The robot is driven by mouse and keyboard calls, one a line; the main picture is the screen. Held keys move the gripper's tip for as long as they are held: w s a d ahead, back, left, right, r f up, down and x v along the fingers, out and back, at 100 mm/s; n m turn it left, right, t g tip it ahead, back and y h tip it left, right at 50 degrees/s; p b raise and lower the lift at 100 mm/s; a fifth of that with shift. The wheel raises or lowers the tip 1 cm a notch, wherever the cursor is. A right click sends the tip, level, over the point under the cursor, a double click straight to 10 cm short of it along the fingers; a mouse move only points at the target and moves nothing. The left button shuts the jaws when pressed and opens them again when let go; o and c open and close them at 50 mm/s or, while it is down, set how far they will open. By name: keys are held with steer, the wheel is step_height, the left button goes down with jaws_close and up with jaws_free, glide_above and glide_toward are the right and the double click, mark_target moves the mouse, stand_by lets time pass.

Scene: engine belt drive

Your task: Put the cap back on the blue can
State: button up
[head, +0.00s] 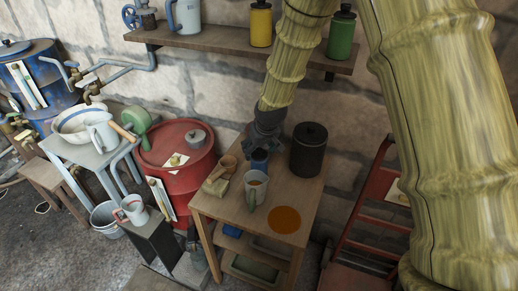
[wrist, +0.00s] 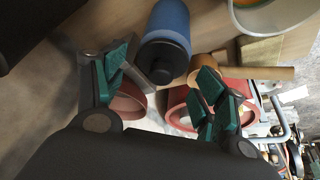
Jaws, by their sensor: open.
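The blue can (head: 260,162) stands upright on the small wooden table, just below my gripper (head: 264,138). In the wrist view the blue can (wrist: 169,25) shows its dark top end towards me. A black cap (wrist: 162,62) with a small round knob appears to sit on that end; I cannot tell how firmly it is seated. My gripper (wrist: 163,85) is open, its green-padded fingers spread to either side of the cap and apart from it. In the head view my gripper partly hides the can's top.
On the wooden table (head: 222,208) are a black lidded canister (head: 309,150) right of the can, a grey-green mug (head: 255,190) in front, a wooden scoop (head: 226,168), a pale block (head: 215,187) and an orange disc (head: 284,219). A shelf (head: 215,39) with capped cans hangs behind.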

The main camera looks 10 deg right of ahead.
steer(key=shift+r, duration=0.55)
steer(key=b+v, duration=0.1)
steer(key=v, duration=1.1)
